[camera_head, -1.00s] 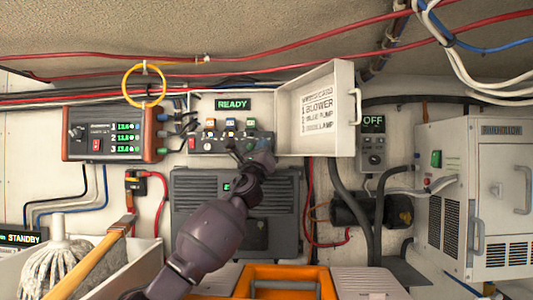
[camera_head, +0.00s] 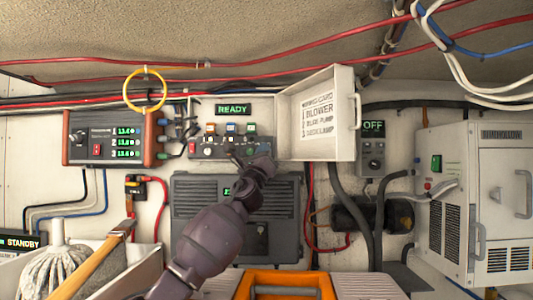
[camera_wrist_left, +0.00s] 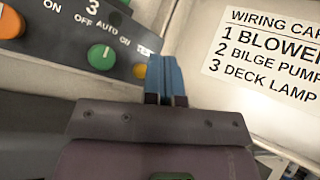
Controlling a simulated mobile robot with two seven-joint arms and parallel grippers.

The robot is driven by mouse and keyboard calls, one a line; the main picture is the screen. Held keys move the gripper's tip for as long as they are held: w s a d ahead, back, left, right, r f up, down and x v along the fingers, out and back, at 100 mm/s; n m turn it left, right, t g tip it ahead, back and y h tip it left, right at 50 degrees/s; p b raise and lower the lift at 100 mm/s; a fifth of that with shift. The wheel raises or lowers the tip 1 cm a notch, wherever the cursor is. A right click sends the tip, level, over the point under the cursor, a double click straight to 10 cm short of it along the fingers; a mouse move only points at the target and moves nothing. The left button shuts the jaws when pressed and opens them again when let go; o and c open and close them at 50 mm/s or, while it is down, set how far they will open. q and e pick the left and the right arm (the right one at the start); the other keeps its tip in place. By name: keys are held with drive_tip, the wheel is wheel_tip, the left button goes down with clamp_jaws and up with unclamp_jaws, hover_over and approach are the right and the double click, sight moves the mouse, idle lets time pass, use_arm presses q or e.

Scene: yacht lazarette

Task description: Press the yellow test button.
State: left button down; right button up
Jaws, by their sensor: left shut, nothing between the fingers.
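The switch panel (camera_head: 205,146) is on the wall under a green READY display (camera_head: 233,109), with several coloured knobs and switches along it. In the head view, my left gripper (camera_head: 236,157) is at the panel's lower right, and I cannot make out the button there.
An open white cover (camera_head: 341,140) with a wiring card stands close to the right of the panel. A red-sided box (camera_head: 110,138) with green readouts is to the left. A dark grey case (camera_head: 190,215) is below. A yellow ring (camera_head: 126,91) hangs at upper left.

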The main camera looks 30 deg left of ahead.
drive_tip(key=shift+w+r, duration=0.1)
drive_tip(key=shift+w+a+r, duration=0.1)
drive_tip(key=shift+w+r, duration=0.3)
drive_tip(key=shift+w, duration=0.05)
drive_tip(key=shift+s+f, duration=0.1)
use_arm(q)
drive_tip(key=shift+w+a+b, duration=0.2)
drive_tip(key=shift+w+b, duration=0.2)
use_arm(e)
drive_tip(key=shift+f, duration=0.3)
idle(0.5)
drive_tip(key=shift+f, duration=0.15)
